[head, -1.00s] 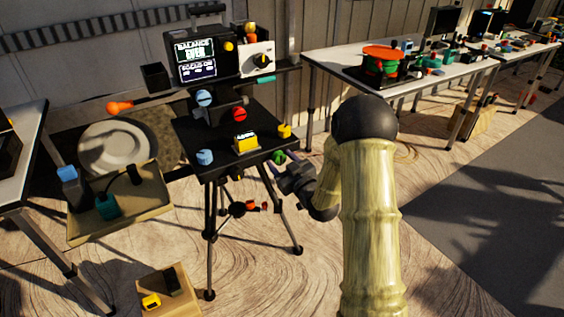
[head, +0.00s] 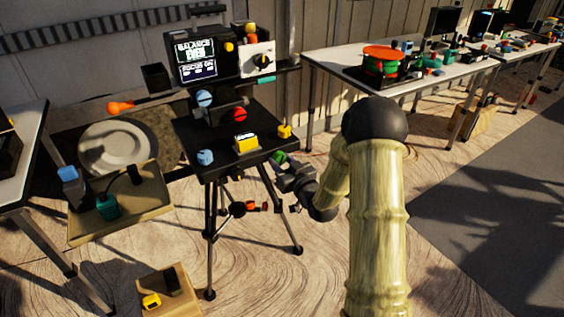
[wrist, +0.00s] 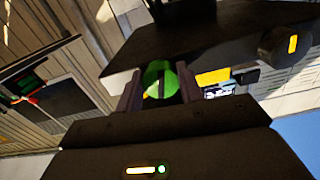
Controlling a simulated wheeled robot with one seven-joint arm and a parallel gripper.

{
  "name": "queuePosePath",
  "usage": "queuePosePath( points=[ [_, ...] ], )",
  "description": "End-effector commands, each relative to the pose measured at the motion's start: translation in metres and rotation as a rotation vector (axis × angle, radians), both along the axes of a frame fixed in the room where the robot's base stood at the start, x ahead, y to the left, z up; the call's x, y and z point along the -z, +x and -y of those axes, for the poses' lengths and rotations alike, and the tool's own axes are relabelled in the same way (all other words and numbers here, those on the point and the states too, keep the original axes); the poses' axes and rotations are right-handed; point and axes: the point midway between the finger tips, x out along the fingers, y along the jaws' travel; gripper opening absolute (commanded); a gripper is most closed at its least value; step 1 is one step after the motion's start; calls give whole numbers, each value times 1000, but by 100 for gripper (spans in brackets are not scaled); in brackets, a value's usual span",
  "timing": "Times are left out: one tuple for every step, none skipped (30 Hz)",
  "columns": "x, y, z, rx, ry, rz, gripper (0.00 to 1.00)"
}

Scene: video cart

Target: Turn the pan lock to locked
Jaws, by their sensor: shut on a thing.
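A green knob (head: 279,157) sits at the right edge of the dark tripod platform (head: 215,168). No readable label shows which knob is the pan lock. My gripper (head: 282,161) reaches in from the right, low beside the platform, and is shut on the green knob. In the wrist view the knob (wrist: 160,79) is between the two fingers, with a dark slot or bar across its face. Part of the knob is hidden by the fingers. The platform's dark underside (wrist: 215,38) is close above the fingers.
Other knobs on the tripod are blue (head: 205,158), red (head: 239,114) and yellow (head: 284,131). A monitor (head: 197,60) stands behind. A tray (head: 150,215) is at the left, a small box (head: 170,293) on the floor. Floor right of the tripod is open.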

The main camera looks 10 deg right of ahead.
Motion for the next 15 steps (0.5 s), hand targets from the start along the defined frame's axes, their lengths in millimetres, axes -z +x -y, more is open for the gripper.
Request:
queuePosePath(
  points=[
    [0, 0, 1, 2, 41, -15, 14],
    [0, 0, 1, 3, 66, -23, 14],
    [-1, 0, 1, 2, 102, -35, 14],
    [-1, 0, 1, 2, 129, -43, 14],
    [-1, 0, 1, 3, 157, -52, 14],
    [-1, 0, 1, 3, 194, -64, 14],
    [-1, 0, 1, 3, 221, -72, 14],
    [-1, 0, 1, 3, 248, -82, 14],
    [-1, 0, 1, 3, 284, -94, 14],
    [-1, 0, 1, 3, 312, -102, 14],
    [-1, 0, 1, 4, 338, -110, 14],
    [-2, -1, 0, 4, 375, -122, 14],
    [-2, 0, 0, 3, 402, -131, 14],
    [-2, 0, 0, 4, 430, -140, 14],
    [-2, -1, 0, 5, 466, -152, 14]
  ],
)
